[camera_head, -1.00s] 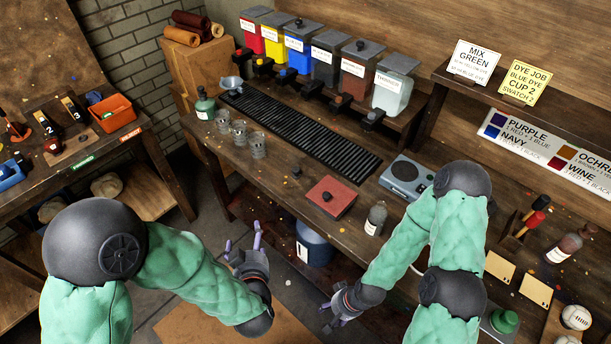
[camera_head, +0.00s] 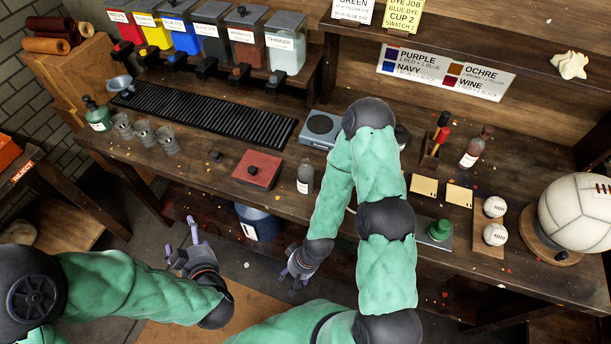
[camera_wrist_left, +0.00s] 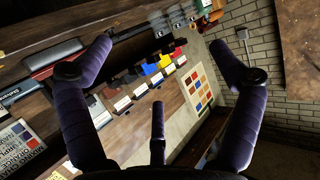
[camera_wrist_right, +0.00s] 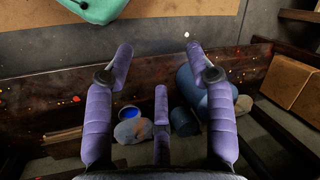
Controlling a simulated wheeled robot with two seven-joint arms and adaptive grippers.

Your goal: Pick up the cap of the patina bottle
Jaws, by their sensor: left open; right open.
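Several capped bottles stand on the bench, and their small labels are too blurred to tell which is the patina bottle. A red-brown bottle (camera_head: 472,149) with a dark cap stands at the right. A grey bottle (camera_head: 305,177) with a dark top stands near the front edge, left of my right arm. A green bottle (camera_head: 97,114) with a dark top stands at the far left. My left gripper (camera_head: 183,243) is open and empty in front of the bench. My right gripper (camera_head: 293,272) is open and empty, low before the bench front; it also shows in the right wrist view (camera_wrist_right: 160,62).
A red block (camera_head: 257,170), a scale (camera_head: 322,130) and a black grate (camera_head: 205,112) lie on the bench. A large white ball (camera_head: 580,213) and two small balls sit at the right. My right arm hides part of the bench. Blue containers stand below it.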

